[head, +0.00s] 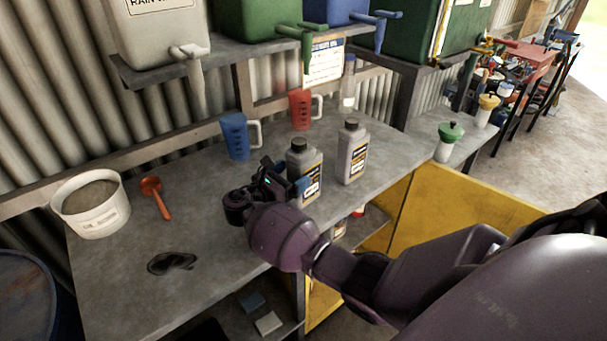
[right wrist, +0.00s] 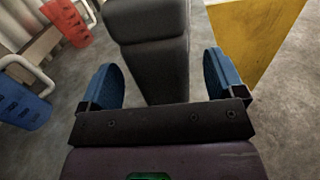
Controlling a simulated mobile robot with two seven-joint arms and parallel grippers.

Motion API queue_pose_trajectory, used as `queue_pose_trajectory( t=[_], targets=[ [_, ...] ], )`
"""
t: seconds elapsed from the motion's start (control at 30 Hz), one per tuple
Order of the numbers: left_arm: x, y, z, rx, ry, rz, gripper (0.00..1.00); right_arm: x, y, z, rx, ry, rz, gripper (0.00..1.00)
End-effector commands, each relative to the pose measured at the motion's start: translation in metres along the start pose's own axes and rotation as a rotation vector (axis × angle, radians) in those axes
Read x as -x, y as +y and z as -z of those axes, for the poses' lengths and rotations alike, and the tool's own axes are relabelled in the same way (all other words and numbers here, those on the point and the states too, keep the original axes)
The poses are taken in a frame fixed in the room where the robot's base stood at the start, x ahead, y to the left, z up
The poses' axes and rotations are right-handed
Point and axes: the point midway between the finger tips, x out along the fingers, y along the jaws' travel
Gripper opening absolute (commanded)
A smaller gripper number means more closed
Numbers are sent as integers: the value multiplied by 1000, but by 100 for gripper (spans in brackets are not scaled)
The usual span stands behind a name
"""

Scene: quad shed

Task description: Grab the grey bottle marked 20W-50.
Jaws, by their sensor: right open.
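Two grey bottles with dark caps and black-and-yellow labels stand upright on the grey bench. The nearer bottle (head: 311,186) is partly hidden by my right gripper (head: 287,181); the other bottle (head: 353,152) stands behind it to the right. I cannot read 20W-50 on either label. My right gripper is open at the nearer bottle. In the right wrist view, a dark grey bottle (right wrist: 155,62) shows between the blue fingers of the gripper (right wrist: 160,82), with gaps visible on both sides. My left gripper is not in view.
A blue jug (head: 235,137) and a red jug (head: 300,108) stand behind the bottles. A white tub (head: 91,207), an orange scoop (head: 156,196) and a dark stain are on the bench's left. A shelf with tanks and taps overhangs the back. A yellow panel (head: 450,215) stands at right.

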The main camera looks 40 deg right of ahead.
Motion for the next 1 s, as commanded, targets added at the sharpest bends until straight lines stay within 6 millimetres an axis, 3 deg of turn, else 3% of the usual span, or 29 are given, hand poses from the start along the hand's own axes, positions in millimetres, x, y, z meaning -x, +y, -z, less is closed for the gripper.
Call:
queue_pose_trajectory(
  t=[0.23, 0.5, 1.0],
  targets=[
    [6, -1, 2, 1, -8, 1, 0, -34, 0, -6, 1, -3, 3, 88],
    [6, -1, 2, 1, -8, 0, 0, -38, 0, -5, 0, -2, 1, 88],
    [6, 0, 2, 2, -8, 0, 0, -38, 0, -5, 0, -2, 2, 13]
  ],
)
